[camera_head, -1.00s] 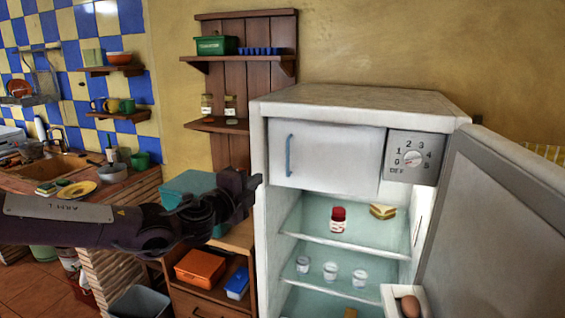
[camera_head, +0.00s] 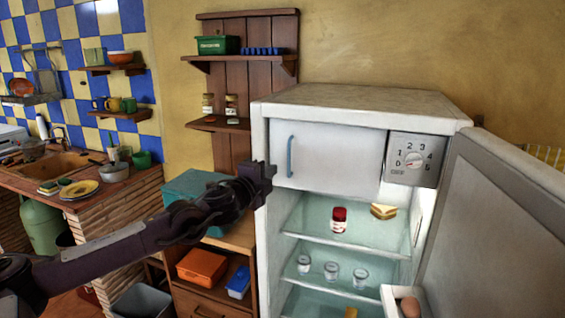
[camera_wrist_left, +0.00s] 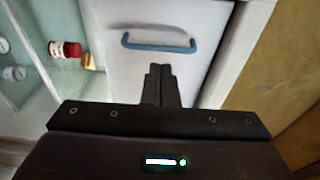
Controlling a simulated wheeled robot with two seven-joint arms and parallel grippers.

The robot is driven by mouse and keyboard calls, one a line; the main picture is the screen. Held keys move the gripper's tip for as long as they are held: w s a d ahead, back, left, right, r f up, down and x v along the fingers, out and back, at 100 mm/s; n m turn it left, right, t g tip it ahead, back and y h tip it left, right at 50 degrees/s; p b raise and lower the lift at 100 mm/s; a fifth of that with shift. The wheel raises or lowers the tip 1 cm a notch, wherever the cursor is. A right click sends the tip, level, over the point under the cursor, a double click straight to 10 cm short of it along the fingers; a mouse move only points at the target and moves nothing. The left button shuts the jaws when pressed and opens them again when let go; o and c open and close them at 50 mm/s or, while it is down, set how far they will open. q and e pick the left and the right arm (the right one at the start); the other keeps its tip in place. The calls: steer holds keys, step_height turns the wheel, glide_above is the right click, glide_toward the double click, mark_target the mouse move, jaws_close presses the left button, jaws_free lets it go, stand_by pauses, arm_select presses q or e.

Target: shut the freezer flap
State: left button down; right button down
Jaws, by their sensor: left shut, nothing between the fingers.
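The freezer flap (camera_head: 334,158) is a white panel at the top left inside the open fridge, with a blue handle (camera_head: 290,156) on its left side. It looks flush with the frame around it in the head view. In the left wrist view the flap (camera_wrist_left: 140,75) and its blue handle (camera_wrist_left: 158,43) lie straight ahead of my fingers. My left gripper (camera_head: 272,172) is shut and empty, at the fridge's left front edge just left of the flap. Whether it touches the flap cannot be told. My right gripper is not in view.
The fridge door (camera_head: 495,235) stands wide open on the right. A dial panel (camera_head: 413,160) sits beside the flap. A red-labelled jar (camera_head: 339,219), a sandwich (camera_head: 383,211) and glasses (camera_head: 332,273) stand on the shelves below. A wooden shelf unit (camera_head: 228,145) is on the left.

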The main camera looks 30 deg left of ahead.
arm_select(q)
steer(key=w+p, duration=0.3)
steer(key=w, duration=0.3)
steer(key=shift+w+a, duration=0.2)
steer(key=shift+w, duration=0.15)
steer(key=shift+f, duration=0.1)
steer(key=shift+w+a+b, duration=0.4)
steer(key=shift+w+a, duration=0.15)
steer(key=shift+w, duration=0.25)
steer(key=shift+a, duration=0.15)
steer(key=shift+r, duration=0.3)
steer(key=shift+f, duration=0.1)
